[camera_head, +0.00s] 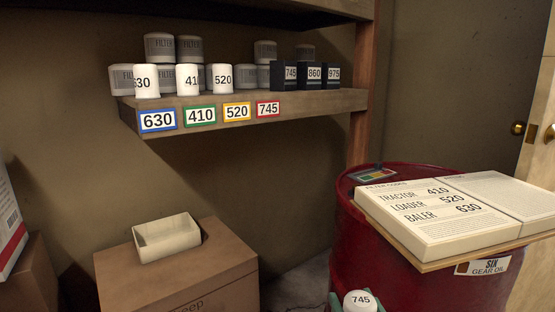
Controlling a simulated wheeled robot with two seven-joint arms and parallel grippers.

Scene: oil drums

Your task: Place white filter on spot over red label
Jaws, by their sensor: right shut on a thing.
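A white filter marked 745 (360,301) is at the bottom edge, in front of the red drum. My right gripper (357,308) is shut on it, with green fingers at its sides; its lower part is cut off by the frame. The red label 745 (268,109) is on the front edge of the wooden shelf (330,101), right of the yellow label 520 (237,111). Above the red label the shelf's front strip looks bare, with a grey filter (264,78) farther back and a black 745 box (286,76) to the right. My left gripper is not in view.
White filters 630 (147,81), 410 (187,80) and 520 (222,77) stand along the shelf front. A red drum (350,235) bears an open book (430,240). A cardboard box (180,275) with a pale tray (166,238) stands below the shelf.

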